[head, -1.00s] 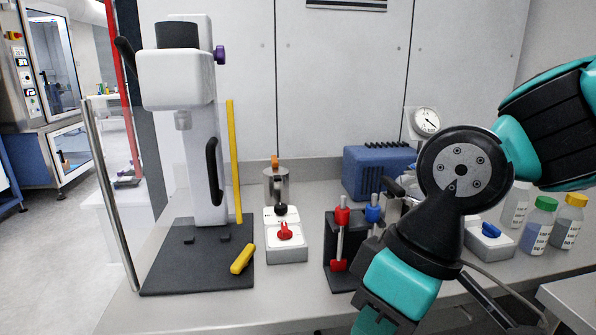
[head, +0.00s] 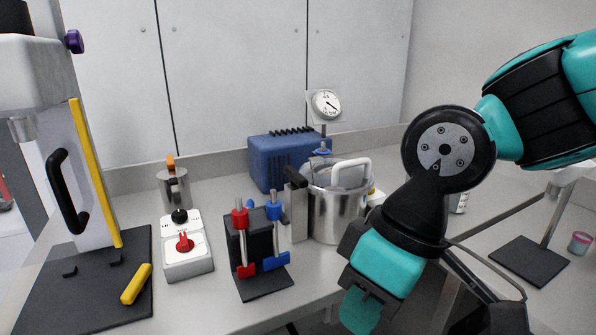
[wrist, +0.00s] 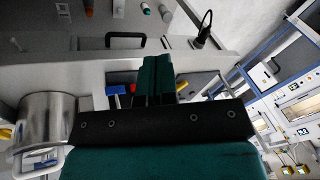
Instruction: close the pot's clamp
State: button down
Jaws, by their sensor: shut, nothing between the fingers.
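The steel pot (head: 336,217) stands on the bench, left of my forearm in the head view. A white looped bar (head: 352,165) rises over its rim; I cannot tell whether this is the clamp's lever. A grey upright with a black top (head: 298,212) stands close against the pot's left side. In the wrist view the pot (wrist: 47,118) is at the left, with the white bar (wrist: 40,166) below it. My gripper (head: 360,310) hangs in front and to the right of the pot, apart from it. Its teal fingers (wrist: 155,80) are shut and empty.
A black stand with red and blue levers (head: 258,255) is left of the pot. A switch box (head: 187,258) stands farther left. A blue box (head: 285,158) and a dial gauge (head: 326,103) are behind. A dark stand (head: 530,260) is at the right.

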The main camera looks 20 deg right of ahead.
aim_at(297, 179)
jog(key=z, duration=0.15)
jog(key=k, duration=0.4)
jog(key=u, duration=1.1)
jog(key=i, duration=0.75)
jog(key=z, duration=0.2)
